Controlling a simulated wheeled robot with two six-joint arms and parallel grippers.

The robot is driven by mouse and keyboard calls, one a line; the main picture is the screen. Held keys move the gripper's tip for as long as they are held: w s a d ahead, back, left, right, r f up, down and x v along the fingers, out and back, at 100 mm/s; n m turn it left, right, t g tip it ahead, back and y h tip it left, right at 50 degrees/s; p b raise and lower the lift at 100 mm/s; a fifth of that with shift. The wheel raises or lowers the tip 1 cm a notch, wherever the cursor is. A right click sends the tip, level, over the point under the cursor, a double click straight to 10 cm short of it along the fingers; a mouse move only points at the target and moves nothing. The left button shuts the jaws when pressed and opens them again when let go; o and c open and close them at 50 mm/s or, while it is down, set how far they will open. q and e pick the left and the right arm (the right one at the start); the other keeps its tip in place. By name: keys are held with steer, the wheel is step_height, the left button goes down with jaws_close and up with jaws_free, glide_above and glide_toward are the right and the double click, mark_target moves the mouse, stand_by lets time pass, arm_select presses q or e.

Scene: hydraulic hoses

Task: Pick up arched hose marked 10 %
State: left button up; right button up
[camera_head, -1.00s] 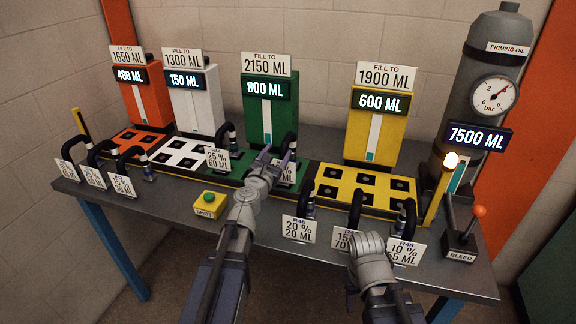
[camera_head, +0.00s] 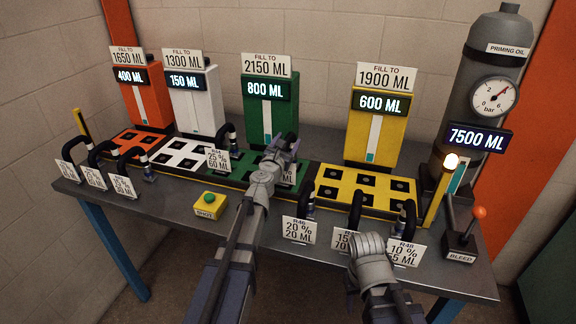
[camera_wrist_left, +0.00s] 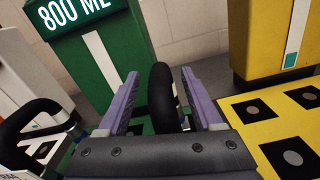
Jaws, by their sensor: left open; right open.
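The arched hose marked 10 % (camera_head: 409,214) is black and stands at the table's front right, behind its white card (camera_head: 405,253). My right gripper (camera_head: 369,246) is just left of that card, seen from behind; its fingers are hidden by the wrist. My left gripper (camera_head: 287,143) is away from that hose, over the green station. In the left wrist view its purple fingers stand open on either side of another black arched hose (camera_wrist_left: 163,95). That hose's card (camera_head: 288,176) is mostly hidden by my left arm in the head view.
More arched hoses with cards stand beside it, marked 15 % (camera_head: 346,241) and 20 % (camera_head: 299,229). Several others stand at left. The yellow block (camera_head: 367,189) lies behind. A bleed lever (camera_head: 479,213) is at right, a yellow button box (camera_head: 209,204) front left.

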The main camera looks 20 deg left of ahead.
arm_select(q)
jaws_close()
stand_by(0.3)
stand_by(1.0)
